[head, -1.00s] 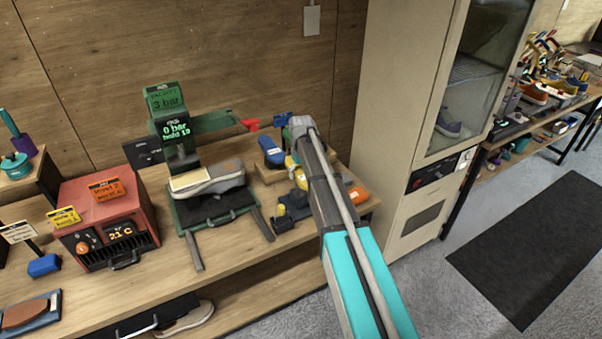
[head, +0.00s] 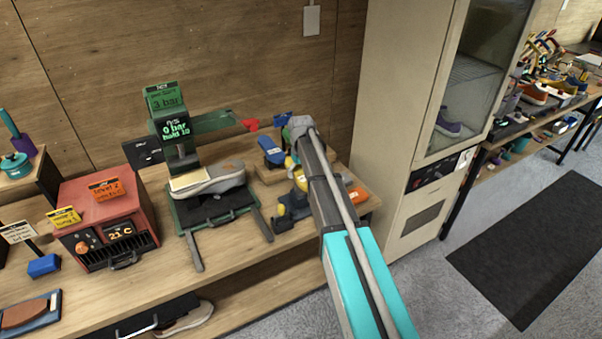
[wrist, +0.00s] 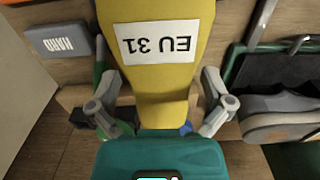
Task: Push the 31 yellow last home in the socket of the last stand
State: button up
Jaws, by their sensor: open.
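The yellow last (wrist: 160,85) fills the middle of the wrist view, with a white label reading EU 31 upside down. My gripper (wrist: 160,112) is open, with one grey finger on each side of the last. I cannot tell whether the fingers touch it. I cannot make out the stand's socket or how deep the last sits.
A green press (head: 180,130) holds a grey shoe (head: 212,178) left of my arm. A blue last (head: 271,150) and an orange piece (head: 357,196) are close by. A red heater box (head: 100,222) stands further left. A tall cabinet (head: 395,110) rises to the right.

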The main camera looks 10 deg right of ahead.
jog(key=shift+r+p, duration=4.85)
jog(key=shift+r, duration=0.15)
jog(key=s+f+m+b, duration=0.1)
jog(key=s+f+b, duration=0.2)
jog(key=s, duration=1.1)
jog(key=s+f+m+b, duration=0.2)
jog(key=s+f+b, duration=0.2)
jog(key=s, duration=1.1)
jog(key=shift+d+m, duration=0.2)
jog(key=shift+m, duration=0.1)
jog(key=shift+f, duration=0.1)
